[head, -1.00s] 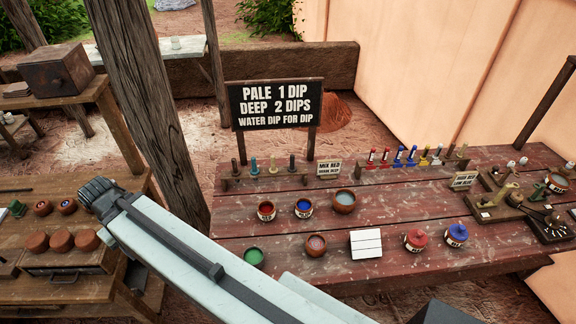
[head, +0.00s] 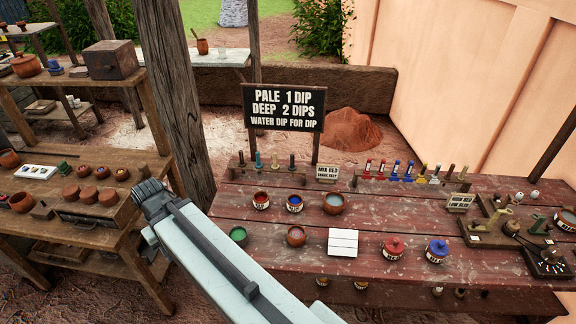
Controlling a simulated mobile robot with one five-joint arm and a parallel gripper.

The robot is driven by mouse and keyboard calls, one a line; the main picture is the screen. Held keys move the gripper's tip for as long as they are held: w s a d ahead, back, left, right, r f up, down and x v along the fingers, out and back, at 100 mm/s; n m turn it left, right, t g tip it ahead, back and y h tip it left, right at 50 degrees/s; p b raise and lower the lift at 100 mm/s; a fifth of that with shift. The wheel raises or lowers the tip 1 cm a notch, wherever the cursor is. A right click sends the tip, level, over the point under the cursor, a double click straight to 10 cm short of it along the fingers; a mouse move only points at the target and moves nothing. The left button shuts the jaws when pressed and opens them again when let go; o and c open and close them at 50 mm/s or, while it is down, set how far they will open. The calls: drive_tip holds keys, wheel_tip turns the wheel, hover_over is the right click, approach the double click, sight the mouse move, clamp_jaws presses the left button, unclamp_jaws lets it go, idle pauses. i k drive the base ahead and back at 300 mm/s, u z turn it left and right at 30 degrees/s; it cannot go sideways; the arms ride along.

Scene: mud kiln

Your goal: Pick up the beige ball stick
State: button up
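I cannot single out the beige ball stick for certain. Two small pale ball-topped pieces, one (head: 517,198) and another (head: 533,195), stand at the right back of the red plank table. Small upright sticks with tan or pale tops also stand at the right end of the back rack, such as one tan stick (head: 463,173). My arm crosses the lower left of the view, far from these pieces. My gripper's fingertips do not show.
A black sign (head: 284,108) stands behind. A wooden post (head: 178,90) and a brown side table (head: 95,238) are on the left.

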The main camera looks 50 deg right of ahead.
sight(275, 167)
drive_tip(key=u, duration=0.15)
drive_tip(key=i, duration=0.95)
drive_tip(key=z, duration=0.1)
